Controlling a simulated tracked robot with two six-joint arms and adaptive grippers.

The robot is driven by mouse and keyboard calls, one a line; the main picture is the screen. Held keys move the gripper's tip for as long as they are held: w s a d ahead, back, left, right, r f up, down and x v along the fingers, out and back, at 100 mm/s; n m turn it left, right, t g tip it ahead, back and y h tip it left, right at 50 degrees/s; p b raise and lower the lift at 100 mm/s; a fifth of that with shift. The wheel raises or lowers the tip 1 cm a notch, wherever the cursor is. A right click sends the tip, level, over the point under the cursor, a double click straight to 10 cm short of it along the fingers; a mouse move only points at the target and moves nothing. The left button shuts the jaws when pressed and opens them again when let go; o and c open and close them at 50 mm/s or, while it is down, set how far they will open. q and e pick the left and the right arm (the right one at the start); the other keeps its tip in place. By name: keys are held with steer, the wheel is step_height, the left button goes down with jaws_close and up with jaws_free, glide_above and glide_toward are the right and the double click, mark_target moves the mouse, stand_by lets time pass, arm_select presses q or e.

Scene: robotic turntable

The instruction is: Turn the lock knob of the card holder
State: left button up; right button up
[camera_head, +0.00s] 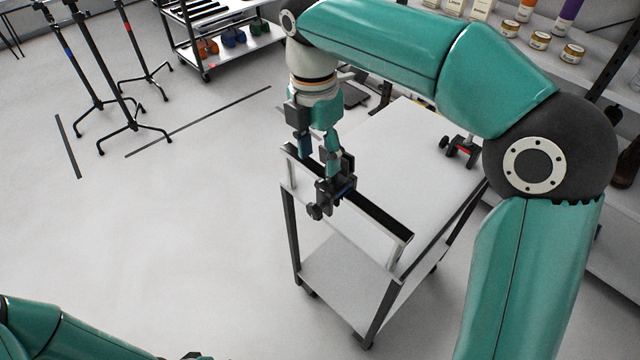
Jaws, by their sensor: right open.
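A black clamp-like holder (336,187) with a blue accent sits on the dark top rail of a white cart; it appears to be the card holder. Its dark round lock knob (314,212) sticks out at the lower left, on the near side. My right gripper (318,158) points down just above and behind the holder, its fingers apart. One finger overlaps the holder in the picture, so I cannot tell whether they touch. My left arm shows only as a teal link at the bottom left; its gripper is not clearly in view.
The white cart (394,150) has a raised rail along its near side. A similar clamp with a red part (461,150) sits at its far right edge. Shelves with jars (540,41) stand at the upper right. Black stands (121,127) are at the left. Open floor lies left of the cart.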

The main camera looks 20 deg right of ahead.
mark_target(318, 180)
steer(key=f, duration=0.7)
steer(key=shift+s+d+b, duration=0.1)
steer(key=shift+s+b, duration=0.15)
steer(key=shift+b, duration=0.15)
steer(key=shift+r, duration=0.1)
jaws_close()
steer(key=shift+r+p, duration=0.2)
steer(key=shift+p, duration=0.3)
steer(key=g+p, duration=0.1)
steer(key=p, duration=0.3)
steer(key=g+h+p, duration=0.1)
steer(key=g+p, duration=0.1)
steer(key=p, duration=0.3)
steer(key=g+h+p, duration=0.1)
steer(key=p, duration=0.3)
steer(key=shift+w+g+p, duration=0.4)
steer(key=shift+f, duration=0.15)
steer(key=shift+f+g, duration=0.15)
steer(key=shift+g, duration=0.15)
